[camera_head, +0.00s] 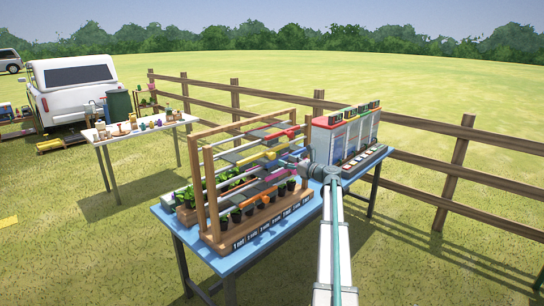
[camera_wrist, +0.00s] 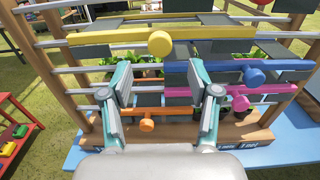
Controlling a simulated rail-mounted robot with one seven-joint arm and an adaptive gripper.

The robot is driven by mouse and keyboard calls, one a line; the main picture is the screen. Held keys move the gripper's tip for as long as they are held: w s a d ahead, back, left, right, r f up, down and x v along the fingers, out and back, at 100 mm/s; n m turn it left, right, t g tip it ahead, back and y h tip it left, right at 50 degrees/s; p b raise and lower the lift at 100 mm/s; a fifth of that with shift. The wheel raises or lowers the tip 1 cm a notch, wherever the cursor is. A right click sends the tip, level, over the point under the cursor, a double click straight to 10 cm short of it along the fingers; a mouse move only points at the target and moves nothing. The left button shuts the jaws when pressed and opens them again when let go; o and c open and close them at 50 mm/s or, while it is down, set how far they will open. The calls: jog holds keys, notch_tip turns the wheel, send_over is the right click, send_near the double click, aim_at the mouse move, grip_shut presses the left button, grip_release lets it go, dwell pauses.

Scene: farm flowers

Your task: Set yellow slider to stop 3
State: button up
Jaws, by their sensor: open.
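A wooden frame (camera_head: 209,192) on a blue table carries several horizontal metal rails with coloured sliders. The yellow slider (camera_head: 256,151) is a long bar with a round knob; in the wrist view its knob (camera_wrist: 160,43) is near the top middle. My gripper (camera_head: 296,160) is at the front of the frame. In the wrist view my gripper (camera_wrist: 160,82) is open and empty, its fingers spread below the yellow knob in the picture and apart from it. No stop markings for the yellow slider are readable.
A blue slider knob (camera_wrist: 254,75), a pink knob (camera_wrist: 240,103) and an orange knob (camera_wrist: 147,125) sit below the yellow bar. A red knob (camera_wrist: 262,2) is above it. Potted plants (camera_head: 248,208) stand under the rails. A grey-white box unit (camera_head: 341,140) stands at right.

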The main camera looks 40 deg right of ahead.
aim_at(274, 156)
jog(key=w+p, duration=0.1)
jog(key=w, duration=0.2)
jog(key=w+a+p, duration=0.1)
jog(key=w, duration=0.2)
jog(key=w+p, duration=0.1)
jog(key=w, duration=0.2)
jog(key=shift+a, duration=0.3)
grip_shut()
